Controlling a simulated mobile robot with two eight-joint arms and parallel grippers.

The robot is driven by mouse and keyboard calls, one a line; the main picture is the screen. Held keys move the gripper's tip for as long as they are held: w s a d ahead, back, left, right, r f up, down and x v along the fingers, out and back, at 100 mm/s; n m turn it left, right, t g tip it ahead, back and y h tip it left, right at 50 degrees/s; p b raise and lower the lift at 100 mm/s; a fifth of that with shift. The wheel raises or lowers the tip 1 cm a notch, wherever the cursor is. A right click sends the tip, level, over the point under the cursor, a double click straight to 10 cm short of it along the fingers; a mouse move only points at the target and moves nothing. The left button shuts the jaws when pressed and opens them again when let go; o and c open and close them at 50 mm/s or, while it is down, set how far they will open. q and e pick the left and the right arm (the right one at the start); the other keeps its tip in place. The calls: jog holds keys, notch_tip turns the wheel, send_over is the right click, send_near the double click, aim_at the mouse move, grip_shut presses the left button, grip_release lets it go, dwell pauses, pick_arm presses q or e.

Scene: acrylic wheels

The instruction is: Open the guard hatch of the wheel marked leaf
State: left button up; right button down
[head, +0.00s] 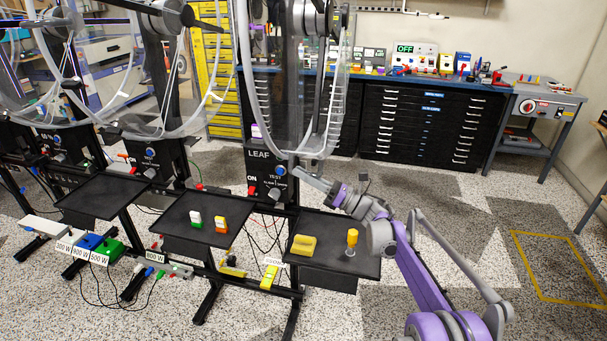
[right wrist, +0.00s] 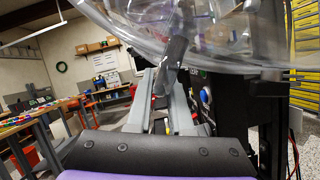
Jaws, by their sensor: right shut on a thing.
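The leaf wheel stands in the head view above a black box with the LEAF label (head: 258,154). Its clear guard (head: 338,110) curves around it. In the right wrist view the clear guard (right wrist: 240,45) fills the top right. A dark grey handle (right wrist: 178,50) hangs at the guard and runs down between the fingers of my right gripper (head: 296,171). The right gripper, also in the right wrist view (right wrist: 164,88), is shut on this handle just below the guard. I cannot tell how far the hatch stands open. My left gripper is out of view.
Black trays (head: 334,226) sit at the front; the right one holds a yellow block (head: 303,244) and a yellow-topped peg (head: 351,241). Other guarded wheels (head: 150,110) stand to the left. Speckled floor (head: 430,178) is free on the right.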

jog(key=shift+r, duration=0.15)
jog(key=c, duration=0.8)
grip_release()
jog(key=v, duration=1)
jog(key=shift+s+d+f+b, duration=0.15)
jog(key=shift+d+f+b, duration=0.1)
jog(key=shift+d+b, duration=0.1)
